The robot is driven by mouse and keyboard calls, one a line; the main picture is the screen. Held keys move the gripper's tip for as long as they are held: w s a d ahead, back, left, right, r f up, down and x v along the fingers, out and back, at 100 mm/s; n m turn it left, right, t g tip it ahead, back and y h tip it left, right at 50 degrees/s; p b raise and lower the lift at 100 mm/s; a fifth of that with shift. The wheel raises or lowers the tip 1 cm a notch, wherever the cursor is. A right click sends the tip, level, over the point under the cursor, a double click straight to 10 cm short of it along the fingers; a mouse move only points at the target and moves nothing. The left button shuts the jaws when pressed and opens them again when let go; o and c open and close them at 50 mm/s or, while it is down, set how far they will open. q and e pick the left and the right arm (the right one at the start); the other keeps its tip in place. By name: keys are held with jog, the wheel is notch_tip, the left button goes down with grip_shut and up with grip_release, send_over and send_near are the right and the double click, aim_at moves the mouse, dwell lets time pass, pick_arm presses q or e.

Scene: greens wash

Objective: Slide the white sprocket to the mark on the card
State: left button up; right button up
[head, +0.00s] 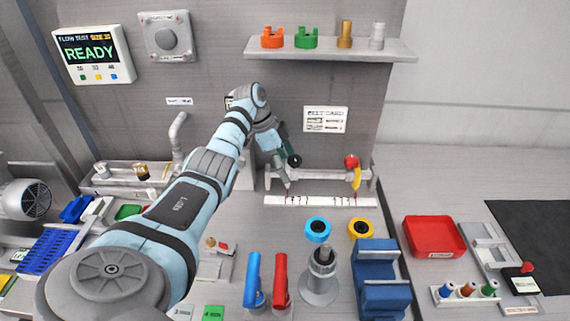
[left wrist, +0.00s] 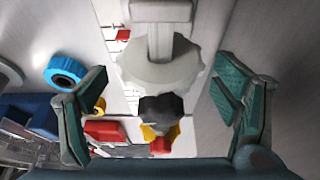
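The white sprocket (left wrist: 160,65) shows in the left wrist view as a pale toothed wheel on a light bar. It lies between the spread fingers of my left gripper (left wrist: 160,115), with gaps on both sides. In the head view my left gripper (head: 288,172) is over the left part of the rail and hides the sprocket. A black knob (left wrist: 160,108) shows just below the sprocket in the wrist view. The printed card (head: 325,119) is on the back wall. A white scale strip (head: 335,201) with red marks lies in front of the rail. My right gripper is out of view.
A red knob (head: 351,161) with a yellow part stands at the rail's right end. Blue (head: 317,229) and yellow (head: 361,229) rings, a grey post (head: 321,277) and blue blocks (head: 378,275) are in front. A red tray (head: 434,236) is at right.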

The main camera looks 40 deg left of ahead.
pick_arm(q)
jog(key=c, duration=1.4)
jog(key=shift+w+d+r+p, duration=0.15)
jog(key=shift+w+d+p, duration=0.3)
jog(key=shift+d+p, duration=0.1)
jog(key=shift+w, duration=0.1)
jog(key=o, duration=1.7)
jog(key=v, duration=0.7)
jog(key=shift+r, duration=0.1)
jog(key=shift+a, duration=0.1)
